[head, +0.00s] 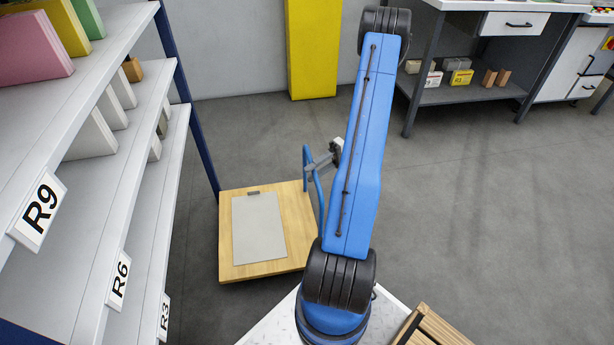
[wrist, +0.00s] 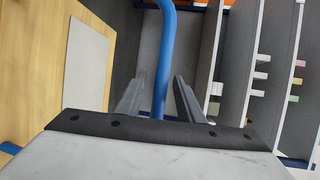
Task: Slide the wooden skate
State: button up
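The wooden skate (head: 231,240) is a low, flat wooden platform on the floor, left of my arm. A grey sheet or pad (head: 259,228) lies on it. A blue tubular handle (head: 307,158) rises at its right side. The skate's wood (wrist: 25,60) also shows at the left of the wrist view. My gripper (head: 318,167) is at the handle, partly hidden behind my arm. In the wrist view, the blue handle bar (wrist: 159,60) passes between the two fingers of my gripper (wrist: 159,88), with a visible gap on each side.
A shelf rack (head: 90,190) with labels R9, R6 and R3 stands close on the left. A yellow pillar (head: 314,50) is at the back wall. A workbench (head: 470,95) with boxes stands at the back right. The floor (head: 480,200) on the right is open.

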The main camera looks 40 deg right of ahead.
jog(key=v, duration=1.3)
jog(key=shift+d, duration=0.3)
jog(key=shift+r, duration=0.15)
